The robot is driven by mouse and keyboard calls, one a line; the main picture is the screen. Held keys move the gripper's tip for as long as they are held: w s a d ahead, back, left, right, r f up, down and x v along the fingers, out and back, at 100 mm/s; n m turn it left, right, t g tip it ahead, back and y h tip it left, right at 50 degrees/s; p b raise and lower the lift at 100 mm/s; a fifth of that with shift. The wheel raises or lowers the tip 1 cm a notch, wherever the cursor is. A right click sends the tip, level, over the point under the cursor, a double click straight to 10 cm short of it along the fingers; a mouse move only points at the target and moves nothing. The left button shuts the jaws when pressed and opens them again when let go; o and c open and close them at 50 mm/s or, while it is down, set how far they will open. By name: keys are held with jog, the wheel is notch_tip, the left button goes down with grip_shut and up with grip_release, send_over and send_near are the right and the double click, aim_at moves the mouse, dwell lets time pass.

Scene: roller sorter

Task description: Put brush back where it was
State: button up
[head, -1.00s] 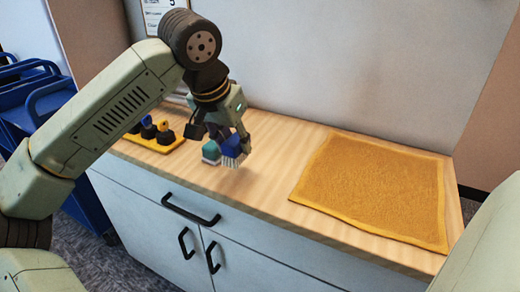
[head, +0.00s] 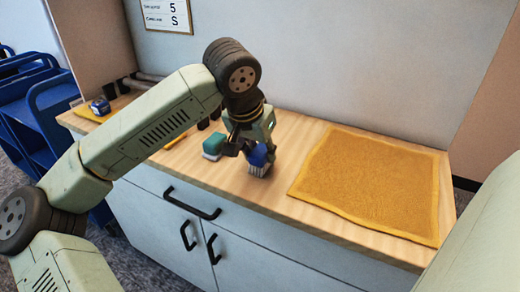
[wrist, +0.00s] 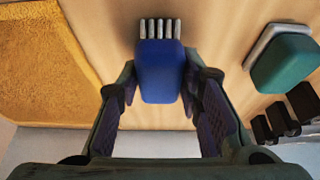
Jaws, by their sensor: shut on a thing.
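The brush has a blue body (head: 257,157) and pale bristles that point down at the wooden counter (head: 285,122). My gripper (wrist: 160,88) is shut on the brush, with one finger on each side of the blue body (wrist: 160,66). In the head view the brush is near the middle of the counter, low over the wood. I cannot tell whether the bristles touch it. A teal block with a pale base (head: 214,144) stands just left of the brush, apart from it. It also shows at the right in the wrist view (wrist: 286,62).
A yellow mat (head: 370,185) lies to the right, clear of the brush. Dark upright pieces (wrist: 285,118) stand near the teal block. A blue item (head: 99,106) sits at the counter's far left. Blue carts (head: 45,120) stand beyond. My arm hides part of the left counter.

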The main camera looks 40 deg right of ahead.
jog(key=o, duration=1.1)
jog(key=shift+f, duration=0.1)
jog(key=shift+r, duration=0.3)
jog(key=shift+b+v, duration=0.5)
jog(key=shift+v, duration=5.4)
